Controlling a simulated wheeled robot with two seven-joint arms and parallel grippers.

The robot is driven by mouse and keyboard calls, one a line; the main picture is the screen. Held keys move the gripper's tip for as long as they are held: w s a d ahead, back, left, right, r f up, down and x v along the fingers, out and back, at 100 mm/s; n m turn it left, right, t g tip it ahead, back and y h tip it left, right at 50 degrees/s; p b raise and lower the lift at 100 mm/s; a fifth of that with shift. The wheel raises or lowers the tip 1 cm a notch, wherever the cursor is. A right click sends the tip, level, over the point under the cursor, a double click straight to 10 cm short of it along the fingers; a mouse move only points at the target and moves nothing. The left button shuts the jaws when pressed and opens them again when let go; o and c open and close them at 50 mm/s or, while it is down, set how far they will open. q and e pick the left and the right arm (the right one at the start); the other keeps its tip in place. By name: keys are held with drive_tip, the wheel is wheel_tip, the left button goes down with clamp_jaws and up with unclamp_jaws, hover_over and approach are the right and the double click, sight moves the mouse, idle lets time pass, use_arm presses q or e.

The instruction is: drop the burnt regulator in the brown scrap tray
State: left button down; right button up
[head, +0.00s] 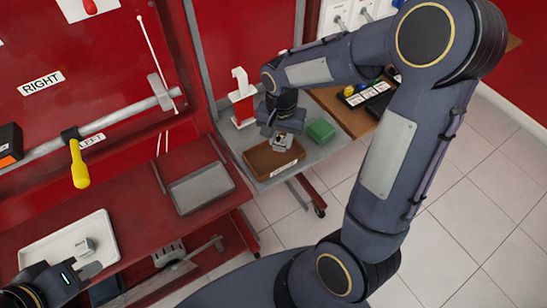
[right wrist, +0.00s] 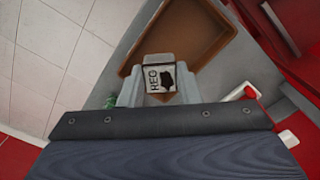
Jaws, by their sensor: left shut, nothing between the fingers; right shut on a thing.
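The burnt regulator (right wrist: 160,77) is a small pale box with a "REG" label and a black scorch mark. My right gripper (right wrist: 158,92) is shut on it, with a finger on each side. In the head view, the regulator (head: 280,142) hangs below my right gripper (head: 282,137), over the brown scrap tray (head: 256,163). The tray (right wrist: 211,52) shows beyond the regulator in the right wrist view; the visible part of its floor is empty. My left gripper (head: 88,271) is shut and empty at the edge of a white tray (head: 45,257).
A small grey part (head: 84,246) lies in the white tray. A grey tray (head: 202,188) sits on the red bench. A yellow-handled tool (head: 79,165) hangs at left.

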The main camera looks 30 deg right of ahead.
wheel_tip(320, 180, down, 4)
drive_tip(key=shift+r+b, duration=0.15)
drive_tip(key=shift+b, duration=1)
drive_tip(key=o, duration=1.1)
drive_tip(key=shift+r, duration=0.15)
wheel_tip(320, 180, up, 8)
drive_tip(key=shift+f+p, duration=0.2)
drive_tip(key=shift+p, duration=0.35)
